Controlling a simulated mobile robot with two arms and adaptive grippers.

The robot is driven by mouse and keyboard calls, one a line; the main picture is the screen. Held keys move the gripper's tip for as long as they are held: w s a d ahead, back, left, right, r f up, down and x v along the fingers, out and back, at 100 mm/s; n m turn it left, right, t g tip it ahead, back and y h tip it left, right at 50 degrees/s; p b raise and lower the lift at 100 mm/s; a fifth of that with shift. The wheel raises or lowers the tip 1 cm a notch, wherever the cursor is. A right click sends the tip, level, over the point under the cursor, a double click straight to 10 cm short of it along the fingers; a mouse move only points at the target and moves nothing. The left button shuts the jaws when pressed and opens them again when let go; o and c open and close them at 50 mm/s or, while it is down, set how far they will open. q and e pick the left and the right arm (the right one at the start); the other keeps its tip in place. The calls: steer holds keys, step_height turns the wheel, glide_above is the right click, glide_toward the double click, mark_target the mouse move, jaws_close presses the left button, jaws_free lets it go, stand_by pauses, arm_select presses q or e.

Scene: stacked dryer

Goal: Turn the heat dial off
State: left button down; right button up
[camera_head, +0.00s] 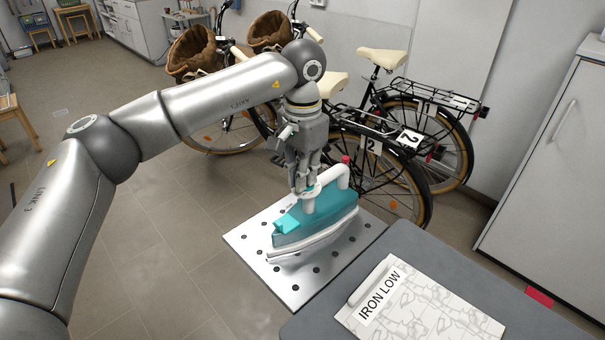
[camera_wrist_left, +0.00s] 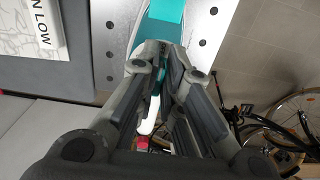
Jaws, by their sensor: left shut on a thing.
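A teal and white iron (camera_head: 318,222) stands on a perforated white metal plate (camera_head: 262,262) beside the ironing board. Its white handle (camera_head: 341,172) arches up at the back, with a small red part on top. My left gripper (camera_head: 309,190) comes down from above onto the iron's upper front part, where the handle meets the body. In the left wrist view the fingers (camera_wrist_left: 162,72) straddle this part, shut on it. The fingers cover the heat dial, so I cannot tell its setting or whether they touch it. My right gripper is not in view.
A grey ironing board (camera_head: 400,240) lies in front at the right with a sheet reading "IRON LOW" (camera_head: 420,310). Bicycles (camera_head: 400,130) stand close behind the iron. A grey cabinet (camera_head: 550,180) is at the right. The floor at the left is open.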

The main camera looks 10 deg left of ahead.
arm_select(q)
steer(key=c, duration=1.6)
jaws_free()
step_height(320, 180, up, 12)
